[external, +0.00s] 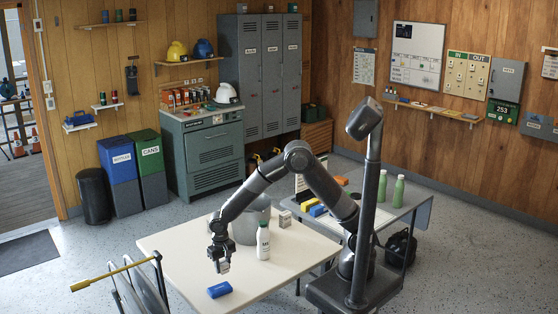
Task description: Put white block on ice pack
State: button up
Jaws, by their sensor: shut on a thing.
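My gripper (221,258) points down over the front left of the white table (180,262). It is shut on a small white block (223,268), which shows just below the fingertips. The blue ice pack (219,290) lies flat near the table's front edge, a little below the block in the picture. The block appears held up and apart from the ice pack; the exact height is hard to tell.
A white bottle (263,242) and a large grey pot (246,229) stand close to the right of my gripper. A small box (285,219) is behind them. A grey table (400,202) holds green bottles (398,190) and coloured blocks. The white table's right front is clear.

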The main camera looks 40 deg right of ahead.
aim_at(220, 287)
jog(key=a+f, duration=0.1)
jog(key=s+a+f, duration=0.1)
jog(key=a, duration=0.1)
jog(key=shift+f, duration=2)
jog(key=o, duration=1)
jog(key=shift+f, duration=0.15)
notch_tip(220, 287, up, 12)
jog(key=shift+r, duration=0.15)
jog(key=shift+r, duration=0.1)
